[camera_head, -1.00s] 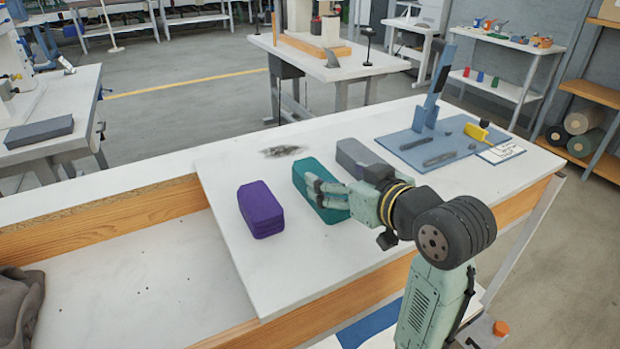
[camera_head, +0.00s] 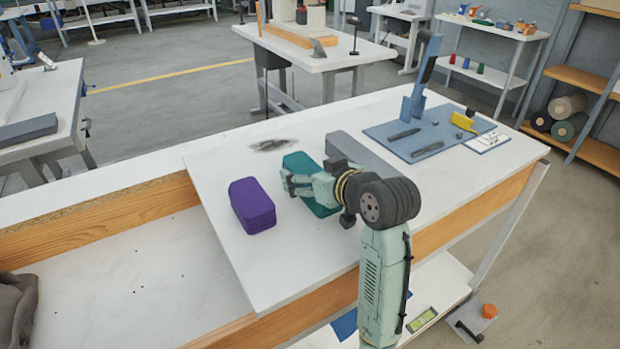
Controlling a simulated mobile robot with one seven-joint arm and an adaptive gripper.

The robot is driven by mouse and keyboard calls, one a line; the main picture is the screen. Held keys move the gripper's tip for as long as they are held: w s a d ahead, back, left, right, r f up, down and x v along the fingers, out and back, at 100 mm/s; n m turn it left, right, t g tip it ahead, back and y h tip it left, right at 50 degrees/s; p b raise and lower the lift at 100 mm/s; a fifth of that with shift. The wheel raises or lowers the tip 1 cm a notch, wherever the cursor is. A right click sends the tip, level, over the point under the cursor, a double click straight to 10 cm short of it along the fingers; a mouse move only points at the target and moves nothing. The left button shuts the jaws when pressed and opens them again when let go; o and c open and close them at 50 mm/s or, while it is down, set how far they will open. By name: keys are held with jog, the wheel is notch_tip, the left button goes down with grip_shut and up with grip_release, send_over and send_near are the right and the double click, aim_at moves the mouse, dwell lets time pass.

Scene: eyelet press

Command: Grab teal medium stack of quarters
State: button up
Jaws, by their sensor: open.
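The teal stack (camera_head: 300,161) lies on the white tabletop board, between a purple stack (camera_head: 252,205) on its left and a grey stack (camera_head: 358,152) on its right. My gripper (camera_head: 286,183) is open and reaches in from the right, over the teal stack. Its fingertips appear at the stack's left edge, and the gripper hides the stack's middle. I cannot tell whether the fingers touch the stack or hover above it. My wrist partly covers the grey stack.
A blue base with a lever press (camera_head: 415,95) stands at the right, with dark strips, a yellow-handled tool (camera_head: 463,121) and a white card (camera_head: 487,142). A dark smudge (camera_head: 273,145) lies behind the stacks. The board's front left (camera_head: 270,275) is bare.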

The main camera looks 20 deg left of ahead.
jog(key=shift+c, duration=0.3)
jog(key=c, duration=1.4)
